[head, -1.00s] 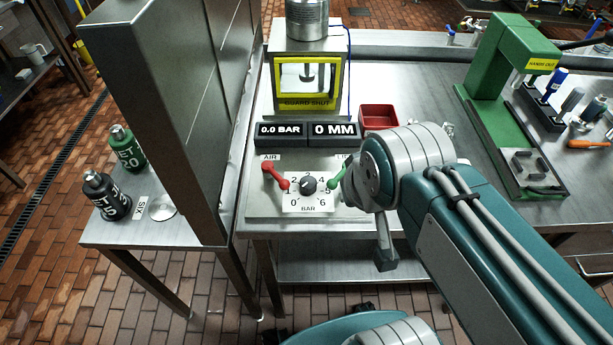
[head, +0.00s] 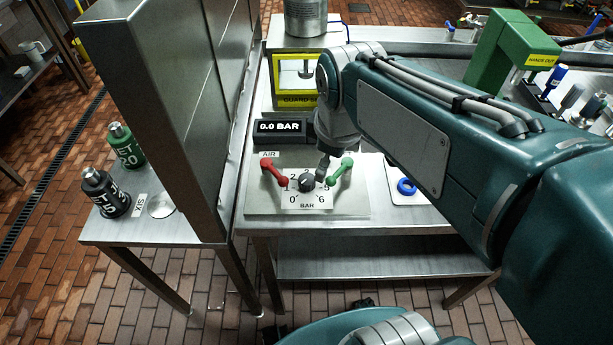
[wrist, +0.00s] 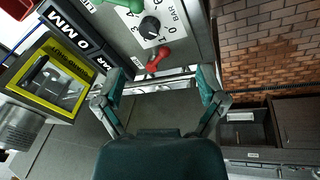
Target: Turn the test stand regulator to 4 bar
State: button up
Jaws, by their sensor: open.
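The test stand regulator is a black knob (head: 306,183) on a white dial plate numbered 0 to 6 BAR. It also shows at the top of the wrist view (wrist: 149,27). I cannot tell exactly where its pointer stands. The display (head: 280,127) above reads 0.0 BAR. My gripper (wrist: 160,87) is open and empty in the wrist view, its two fingers spread wide, with the knob beyond the fingertips.
A red AIR lever (head: 273,172) stands left of the knob and a green lever (head: 340,170) right of it, both close. A yellow-framed guard (head: 290,82) is behind the displays. A tall steel cabinet (head: 175,100) rises left.

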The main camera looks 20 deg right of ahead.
aim_at(306, 178)
jog(key=w+a+f+n+g, duration=0.25)
jog(key=w+f+n, duration=0.25)
jog(key=w+n, duration=0.5)
jog(key=shift+n+g, duration=0.25)
jog(key=shift+n, duration=0.35)
jog(key=f, duration=0.3)
jog(key=s+f, duration=0.1)
jog(key=f, duration=0.3)
jog(key=d+f, duration=0.1)
jog(key=f, duration=0.2)
jog(key=shift+s+f, duration=0.2)
jog(key=shift+f, duration=0.1)
jog(key=shift+c, duration=0.3)
jog(key=c, duration=1.1)
